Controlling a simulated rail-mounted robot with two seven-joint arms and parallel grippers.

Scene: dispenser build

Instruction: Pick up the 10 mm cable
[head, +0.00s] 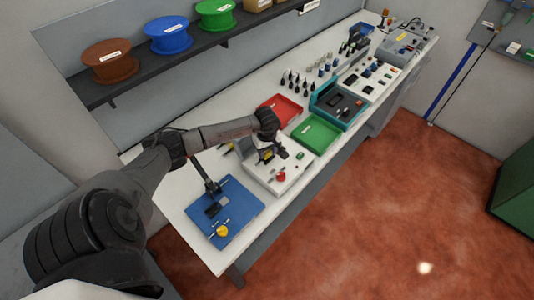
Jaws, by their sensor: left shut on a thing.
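My left arm reaches in from the left over the bench. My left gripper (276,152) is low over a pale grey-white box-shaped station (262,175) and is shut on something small. The wrist and fingers hide most of it, and I cannot make out what it is. I cannot pick out the 10 mm cable with certainty. A yellow part (268,157) shows beside the fingers, and a red knob (281,175) is on the station's front. My right gripper is not in view.
A blue mat (247,206) with a dark upright stand (208,178) lies at the near bench end. Red (286,103) and green (316,146) trays and a teal case (323,110) stand beyond the station. Brown (110,65), blue and green spools sit on the shelf.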

